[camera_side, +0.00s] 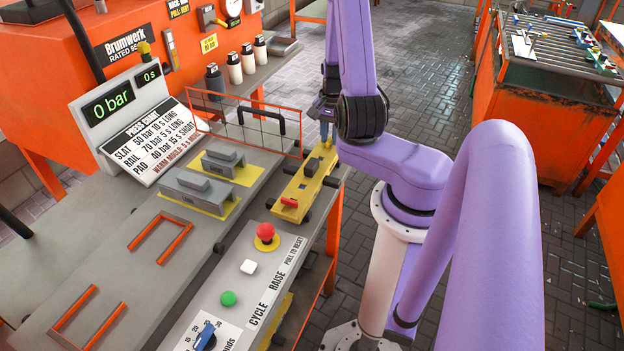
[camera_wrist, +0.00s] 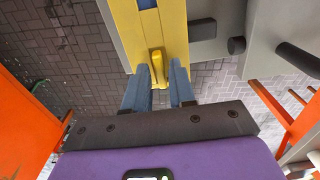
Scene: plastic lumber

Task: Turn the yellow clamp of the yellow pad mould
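The yellow pad mould (camera_side: 300,186) lies on the right edge of the grey bench; its yellow body also shows in the wrist view (camera_wrist: 172,30). The yellow clamp (camera_wrist: 157,65) is a small upright-looking lever near the end of the mould. In the side view the yellow clamp (camera_side: 311,167) is small against the yellow body. My gripper (camera_wrist: 160,85) is open, with one blue finger on each side of the clamp's end; I see gaps to both fingers. In the side view my gripper (camera_side: 325,138) points down at the mould's far end. Whether it touches anything there is unclear.
A red lever (camera_side: 289,202) sits at the mould's near end. A wire guard (camera_side: 245,125) with a black handle and grey press blocks (camera_side: 200,190) stand to the left. A control panel with a red button (camera_side: 265,232) is nearer. Open floor lies right of the bench.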

